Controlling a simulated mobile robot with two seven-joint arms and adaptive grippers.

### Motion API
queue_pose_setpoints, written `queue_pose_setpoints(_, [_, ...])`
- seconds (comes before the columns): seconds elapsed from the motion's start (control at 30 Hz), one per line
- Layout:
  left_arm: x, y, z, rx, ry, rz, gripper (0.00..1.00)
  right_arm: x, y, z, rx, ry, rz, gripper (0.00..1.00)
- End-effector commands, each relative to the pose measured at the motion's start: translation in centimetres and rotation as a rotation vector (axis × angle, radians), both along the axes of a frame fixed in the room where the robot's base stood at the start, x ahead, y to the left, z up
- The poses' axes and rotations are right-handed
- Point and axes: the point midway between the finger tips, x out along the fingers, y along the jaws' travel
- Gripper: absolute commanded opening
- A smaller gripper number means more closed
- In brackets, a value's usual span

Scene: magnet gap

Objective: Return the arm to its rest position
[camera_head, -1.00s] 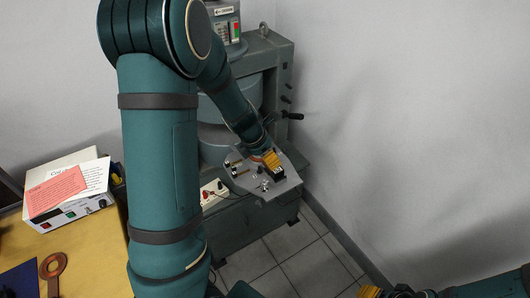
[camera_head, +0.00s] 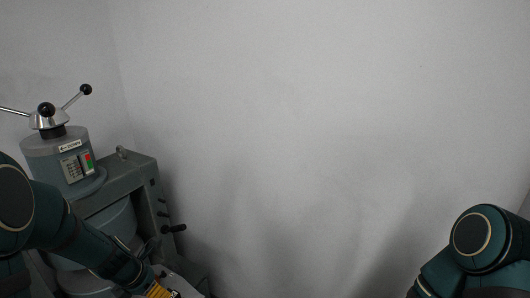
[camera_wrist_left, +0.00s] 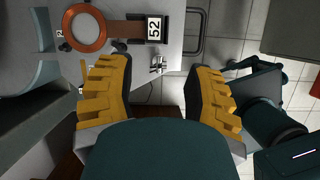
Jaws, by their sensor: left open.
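My left gripper (camera_head: 168,293) shows at the bottom edge of the head view, just in front of the grey machine (camera_head: 135,180); only its yellow pads and part of the wrist are in frame. In the left wrist view its two yellow fingers (camera_wrist_left: 160,68) are spread wide with nothing between them.
A grey cylinder with a keypad (camera_head: 75,165) and black-knobbed handles (camera_head: 86,89) stands on the machine. A side handle (camera_head: 173,228) sticks out to the right. Bare wall (camera_head: 320,130) fills the middle. Floor tiles (camera_wrist_left: 255,25) show in the wrist view.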

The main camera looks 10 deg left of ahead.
Motion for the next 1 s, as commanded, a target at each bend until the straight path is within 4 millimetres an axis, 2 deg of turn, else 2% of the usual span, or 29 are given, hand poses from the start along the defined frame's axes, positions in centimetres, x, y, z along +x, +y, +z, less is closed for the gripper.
queue_pose_setpoints(0.17, [-2.0,-3.8,-5.5,0.17,0.039,-0.47,0.52,0.0,0.0,0.0,0.0,0.0,0.0,0.47])
queue_pose_setpoints(0.3, [-4.3,-7.9,-9.8,0.289,0.025,-0.964,0.52,0.0,0.0,0.0,0.0,0.0,0.0,0.47])
queue_pose_setpoints(0.5, [-8.1,-14.5,-14.5,0.389,-0.114,-1.655,0.52,0.0,0.0,0.0,0.0,0.0,0.0,0.47])
queue_pose_setpoints(0.6, [-10.0,-17.8,-15.7,0.422,-0.233,-1.939,0.52,0.0,0.0,0.0,0.0,0.0,0.0,0.47])
queue_pose_setpoints(0.73, [-11.8,-21.0,-16.4,0.459,-0.384,-2.19,0.52,0.0,0.0,0.0,0.0,0.0,0.0,0.47])
queue_pose_setpoints(0.83, [-12.5,-22.5,-16.5,0.482,-0.464,-2.295,0.52,0.0,0.0,0.0,0.0,0.0,0.0,0.47])
queue_pose_setpoints(1.0, [-12.8,-23.2,-16.6,0.495,-0.504,-2.345,0.52,0.0,0.0,0.0,0.0,0.0,0.0,0.47])
